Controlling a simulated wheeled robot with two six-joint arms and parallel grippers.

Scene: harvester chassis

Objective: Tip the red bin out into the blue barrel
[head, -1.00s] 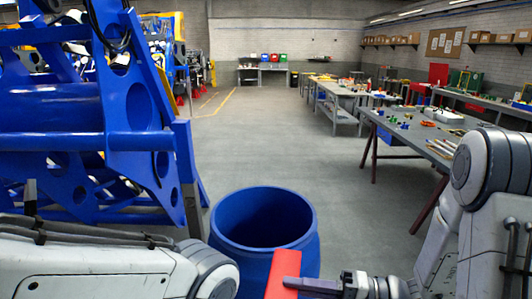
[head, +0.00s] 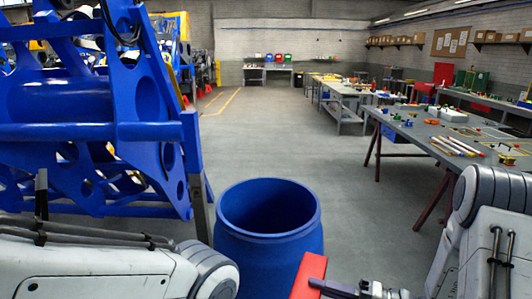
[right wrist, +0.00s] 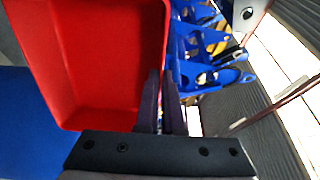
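The blue barrel (head: 268,250) stands upright on the floor in front of me, its open top facing up and its inside dark. The red bin (head: 309,276) is at the barrel's near right side in the head view, partly cut off by the lower edge. In the right wrist view the bin (right wrist: 100,60) shows its open inside, and I see nothing in the visible part. My right gripper (head: 322,286) is shut on the bin's wall; its dark fingers (right wrist: 160,105) pinch the edge. My left arm comes in from the left, but its gripper is out of view.
A blue harvester chassis (head: 90,130) stands close on the left, with a grey post (head: 196,190) near the barrel. A workbench (head: 450,140) with tools and parts stands on the right. The grey floor (head: 270,135) beyond the barrel is clear.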

